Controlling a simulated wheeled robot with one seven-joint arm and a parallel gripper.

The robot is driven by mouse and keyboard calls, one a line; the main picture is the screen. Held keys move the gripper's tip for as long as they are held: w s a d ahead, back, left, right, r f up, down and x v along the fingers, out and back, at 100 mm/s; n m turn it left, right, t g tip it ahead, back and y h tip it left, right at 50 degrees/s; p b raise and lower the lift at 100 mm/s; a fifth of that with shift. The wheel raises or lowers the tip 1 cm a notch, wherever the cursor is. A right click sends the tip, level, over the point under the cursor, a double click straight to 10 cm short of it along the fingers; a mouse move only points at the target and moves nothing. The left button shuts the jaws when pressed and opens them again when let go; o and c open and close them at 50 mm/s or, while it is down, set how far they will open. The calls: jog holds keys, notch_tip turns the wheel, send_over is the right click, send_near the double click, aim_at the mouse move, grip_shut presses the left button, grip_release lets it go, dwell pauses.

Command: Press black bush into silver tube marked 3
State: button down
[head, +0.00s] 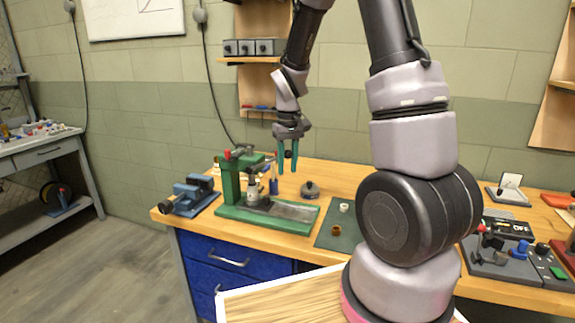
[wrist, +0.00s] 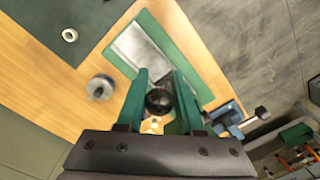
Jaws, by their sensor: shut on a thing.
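My gripper (head: 288,160) hangs above the workbench, pointing down, with its teal fingers around a small dark round piece. In the wrist view my gripper (wrist: 162,105) has this black bush (wrist: 158,101) between its fingers, clear of the bench. A green press (head: 230,186) stands on the bench below and left of my gripper. A silvery upright cylinder (head: 254,190) with a dark top stands at the press. I cannot read a 3 on it, so I cannot tell whether it is the silver tube. The bush and fingers hide part of the press in the wrist view.
A blue vise (head: 188,196) sits at the bench's left end. A grey round knobbed piece (head: 310,190) stands right of the press. A dark green mat (head: 326,238) holds a pale ring (head: 344,206) and a brass ring (head: 336,230). A switch panel (head: 510,258) is at right.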

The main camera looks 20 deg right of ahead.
jog(key=shift+w+d+r, duration=0.1)
jog(key=shift+w+a+r+g+h, duration=0.15)
jog(key=shift+a+r+g+h, duration=0.15)
jog(key=shift+r+h, duration=0.25)
jog(key=w+a+r+g+h, duration=0.1)
jog(key=r, duration=0.1)
jog(key=a+r+g+h, duration=0.1)
jog(key=h, duration=0.1)
jog(key=w+a+r+g+h, duration=0.1)
jog(key=r+g+h, duration=0.1)
jog(key=shift+w+a+r, duration=0.25)
jog(key=shift+w+r, duration=0.05)
jog(key=shift+w, duration=0.05)
jog(key=shift+w+a+r, duration=0.8)
jog(key=shift+w+a, duration=0.1)
jog(key=shift+a, duration=0.1)
jog(key=c, duration=0.6)
grip_release()
jog(key=shift+r, duration=0.1)
jog(key=shift+s, duration=0.1)
